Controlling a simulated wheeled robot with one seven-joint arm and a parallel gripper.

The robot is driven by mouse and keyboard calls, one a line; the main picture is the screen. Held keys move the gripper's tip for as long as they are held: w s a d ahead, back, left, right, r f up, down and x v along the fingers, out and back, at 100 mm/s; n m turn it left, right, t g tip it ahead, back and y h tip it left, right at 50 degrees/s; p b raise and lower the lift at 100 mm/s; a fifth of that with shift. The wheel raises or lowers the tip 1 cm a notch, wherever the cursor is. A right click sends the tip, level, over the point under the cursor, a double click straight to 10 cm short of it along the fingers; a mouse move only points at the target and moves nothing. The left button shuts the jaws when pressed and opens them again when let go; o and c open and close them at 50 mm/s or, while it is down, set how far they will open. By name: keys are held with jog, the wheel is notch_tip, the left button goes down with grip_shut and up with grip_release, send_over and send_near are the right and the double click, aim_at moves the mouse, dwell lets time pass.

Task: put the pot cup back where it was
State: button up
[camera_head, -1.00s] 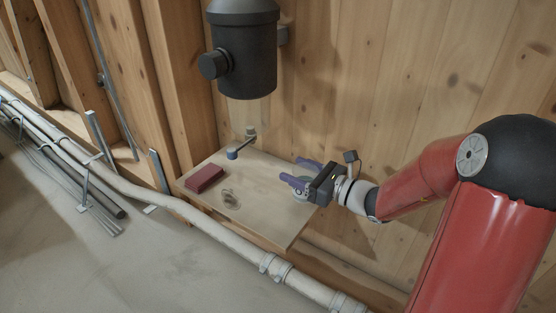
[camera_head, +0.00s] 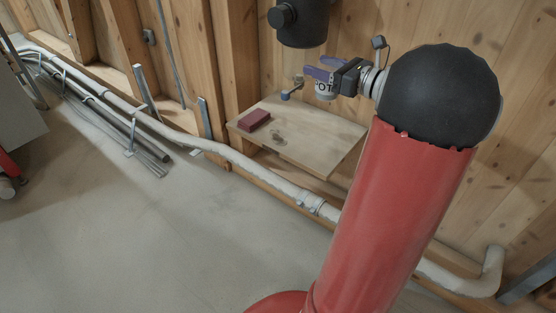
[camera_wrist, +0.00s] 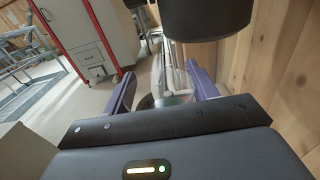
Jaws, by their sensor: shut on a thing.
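The pot cup (camera_head: 324,88) is a pale cup with dark lettering that reads in part "POT". My gripper (camera_head: 312,71) is shut on it, with purple fingers around its upper part. In the head view the cup appears raised off the wooden shelf (camera_head: 318,148). In the wrist view the fingers of my gripper (camera_wrist: 163,88) stand on either side of the cup (camera_wrist: 165,101), which is mostly hidden behind the gripper body.
A dark red block (camera_head: 255,120) lies on the shelf's left part, near a dark stain. The wrist view shows a red-edged cabinet (camera_wrist: 90,45).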

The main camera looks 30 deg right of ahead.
jog(key=shift+f, duration=0.25)
notch_tip(320, 180, down, 19)
jog(key=b, duration=0.4)
jog(key=shift+f, duration=0.1)
jog(key=shift+f, duration=0.1)
jog(key=o, duration=1)
jog(key=shift+o, duration=0.2)
jog(key=shift+s+r, duration=0.1)
jog(key=shift+r, duration=0.1)
jog(key=p+v, duration=0.1)
jog(key=v, duration=1.1)
jog(key=shift+f, duration=0.1)
